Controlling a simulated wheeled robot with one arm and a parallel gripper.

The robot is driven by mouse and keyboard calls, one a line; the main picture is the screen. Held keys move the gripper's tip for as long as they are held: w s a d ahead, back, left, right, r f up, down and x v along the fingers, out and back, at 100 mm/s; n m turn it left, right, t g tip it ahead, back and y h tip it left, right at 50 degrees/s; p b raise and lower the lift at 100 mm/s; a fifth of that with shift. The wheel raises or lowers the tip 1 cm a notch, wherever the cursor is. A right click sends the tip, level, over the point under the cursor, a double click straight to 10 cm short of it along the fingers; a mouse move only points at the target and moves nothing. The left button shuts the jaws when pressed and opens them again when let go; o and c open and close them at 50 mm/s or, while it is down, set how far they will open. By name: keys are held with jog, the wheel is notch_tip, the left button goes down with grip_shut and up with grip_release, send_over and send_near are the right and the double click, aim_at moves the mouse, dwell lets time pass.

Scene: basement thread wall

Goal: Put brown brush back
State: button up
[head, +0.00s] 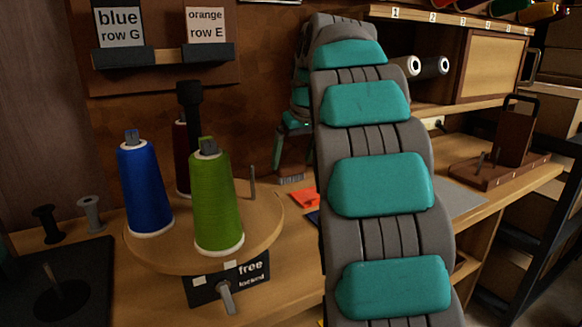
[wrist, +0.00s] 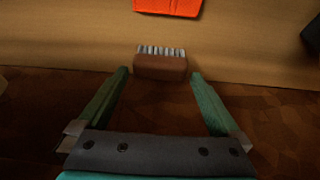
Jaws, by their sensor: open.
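The brown brush (wrist: 160,66) shows in the wrist view, a brown block with pale bristles along its top edge, where the dark brown wall meets the tan bench. In the head view the brush (head: 292,158) is below the end of my gripper, bristles down, near the back of the bench. My gripper (wrist: 159,76) is open, its two green fingers apart with the brush between or just beyond their tips. I cannot tell whether the fingers touch it. In the head view my gripper (head: 292,128) is partly hidden behind my arm.
A round wooden stand (head: 270,225) holds blue (head: 146,190), green (head: 217,205) and dark red (head: 182,160) thread cones left of my arm. An orange card (head: 304,198) lies on the bench near the brush. A wooden holder (head: 500,165) stands at right.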

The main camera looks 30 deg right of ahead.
jog(key=v, duration=0.8)
jog(key=shift+r, duration=0.15)
